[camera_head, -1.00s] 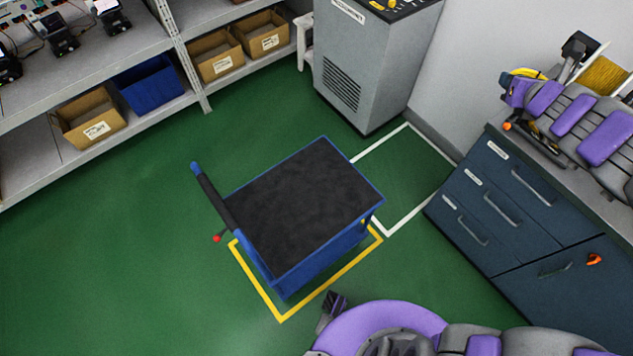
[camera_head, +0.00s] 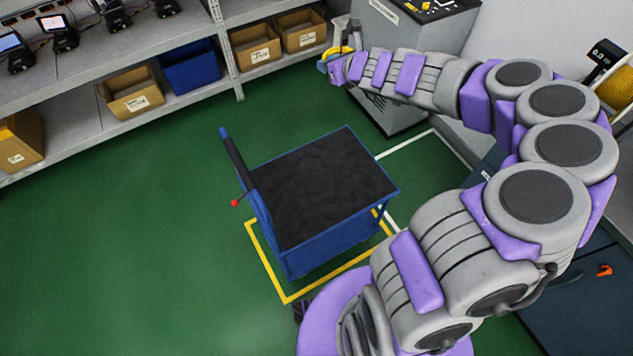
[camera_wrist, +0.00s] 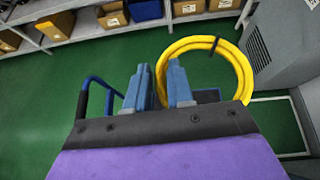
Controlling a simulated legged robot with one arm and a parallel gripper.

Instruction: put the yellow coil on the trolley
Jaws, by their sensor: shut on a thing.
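The yellow coil (camera_wrist: 240,75) is a ring of yellow cable with a dark tie at its top. In the wrist view my gripper (camera_wrist: 158,80) is shut on the coil's left side. In the head view the gripper (camera_head: 333,68) is at the end of my outstretched arm, and only a bit of yellow coil (camera_head: 342,53) shows there. The trolley (camera_head: 320,190) is blue with a flat, empty black top and a handle at its left. It stands on the floor below and in front of the gripper. In the wrist view it is mostly hidden behind my gripper.
A shelf rack (camera_head: 190,30) with cardboard boxes and a blue bin (camera_head: 190,66) runs along the back left. A grey cabinet (camera_head: 400,25) stands at the back. Blue drawers (camera_head: 570,310) are at the right. Green floor is clear left of the trolley.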

